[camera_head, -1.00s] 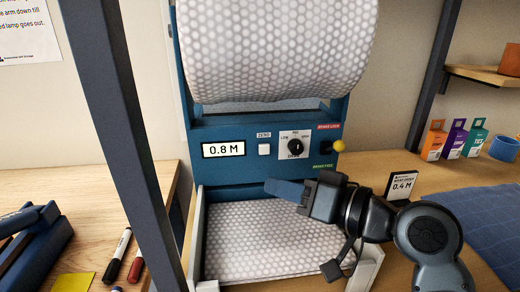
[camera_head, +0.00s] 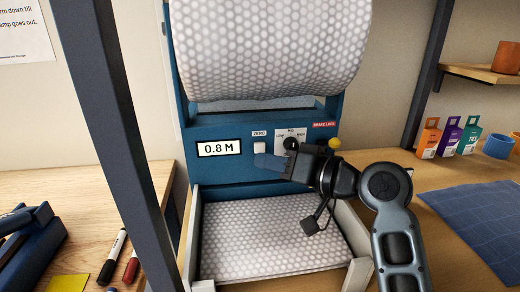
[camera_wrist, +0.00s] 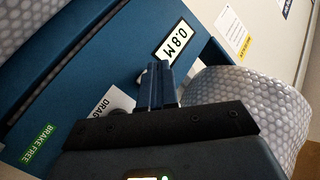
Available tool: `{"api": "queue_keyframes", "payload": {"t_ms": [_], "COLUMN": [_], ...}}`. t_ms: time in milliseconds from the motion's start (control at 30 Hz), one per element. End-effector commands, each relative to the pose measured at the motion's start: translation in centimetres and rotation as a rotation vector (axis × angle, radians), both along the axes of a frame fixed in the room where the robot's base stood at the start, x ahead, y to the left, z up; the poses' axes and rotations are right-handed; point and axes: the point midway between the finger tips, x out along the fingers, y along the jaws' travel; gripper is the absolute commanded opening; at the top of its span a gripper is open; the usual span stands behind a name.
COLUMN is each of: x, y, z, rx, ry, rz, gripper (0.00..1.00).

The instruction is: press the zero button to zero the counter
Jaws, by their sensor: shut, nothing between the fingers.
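The white zero button (camera_head: 260,148) sits under a "ZERO" label on the blue machine panel (camera_head: 225,170), in the head view. The counter display (camera_head: 219,149) to its left reads 0.8 M, and it also shows in the wrist view (camera_wrist: 174,42). My gripper (camera_head: 258,160) is shut and empty, its fingertips just below the button and close to the panel. I cannot tell whether they touch it.
The drag dial (camera_head: 291,144) and the yellow brake knob (camera_head: 334,145) are right of the button, close to my wrist. A bubble-wrap roll (camera_head: 270,50) hangs above, and a sheet (camera_head: 260,240) lies in the tray below. A dark post (camera_head: 120,130) stands at left.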

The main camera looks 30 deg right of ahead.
Motion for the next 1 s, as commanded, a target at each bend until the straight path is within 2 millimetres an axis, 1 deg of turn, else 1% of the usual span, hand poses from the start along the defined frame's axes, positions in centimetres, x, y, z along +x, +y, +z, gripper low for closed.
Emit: {"api": "queue_keyframes", "payload": {"t_ms": [100,233,1000], "x": [0.76,1.09,1.11], "y": [-0.21,-0.33,-0.35], "z": [0.07,0.02,0.02], "rx": [0.001,0.0,0.0], "ry": [0.0,0.0,0.0], "rz": [0.001,0.001,0.0], "gripper": [0.0,0.0,0.0]}}
